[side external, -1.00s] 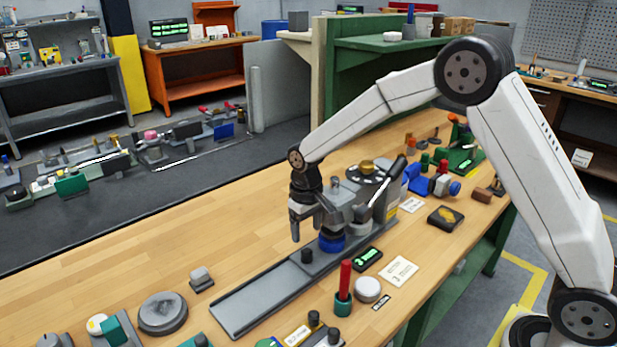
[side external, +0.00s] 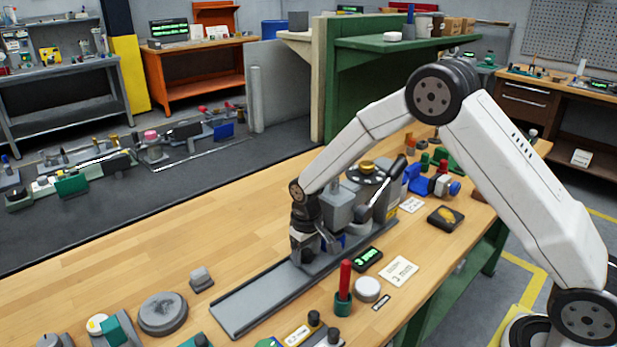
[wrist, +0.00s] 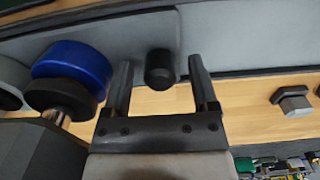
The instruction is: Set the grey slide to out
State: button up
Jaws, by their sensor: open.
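The grey slide (side external: 262,292) is a long, flat rail on the wooden bench, running from the valve actuator (side external: 350,200) toward the lower left. A short black knob (wrist: 160,68) stands on grey metal in the wrist view. My gripper (side external: 307,256) is low over the actuator end of the slide. Its open fingers (wrist: 161,78) lie on either side of the knob, with visible gaps. The gripper hides the knob in the side view. A blue collar with a black ring (wrist: 72,75) is left of the fingers in the wrist view.
A green display (side external: 368,259), a card reading 3 mm (side external: 399,271) and a red rod in a green holder (side external: 344,290) lie right of the slide. A grey hex piece (side external: 200,279) and a round grey disc (side external: 163,313) lie to its left. The bench's far left is clear.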

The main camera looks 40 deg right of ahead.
grip_shut()
dwell(1.4)
